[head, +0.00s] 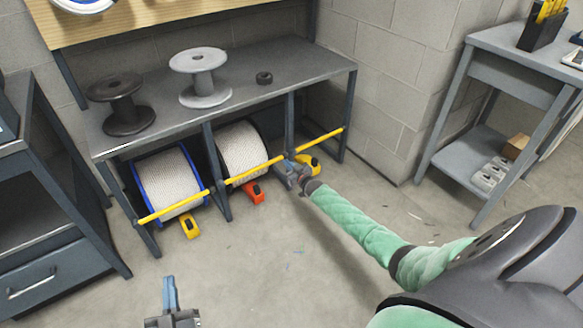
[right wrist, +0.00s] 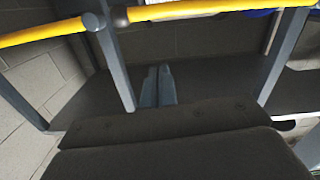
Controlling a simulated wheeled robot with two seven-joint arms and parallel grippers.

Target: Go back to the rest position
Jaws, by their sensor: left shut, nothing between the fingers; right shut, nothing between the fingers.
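My right gripper (head: 291,168) is at the front of the rack, by the right bay below the yellow bar. In the right wrist view its two blue-grey fingers (right wrist: 157,86) lie side by side, shut, with nothing between them, and point into the dark lower bay. My left gripper (head: 169,283) is at the bottom of the head view above bare floor. Its blue-grey fingers are together and hold nothing. My right arm, in a green quilted sleeve, reaches in from the lower right.
The grey rack (head: 285,100) holds two rope drums, one with blue flanges (head: 168,180) and one white (head: 242,150). Yellow bars (head: 318,141) cross its front. Empty spools stand on top. A drawer cabinet (head: 45,255) stands left, a grey workbench (head: 500,50) right. The floor between is mostly clear.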

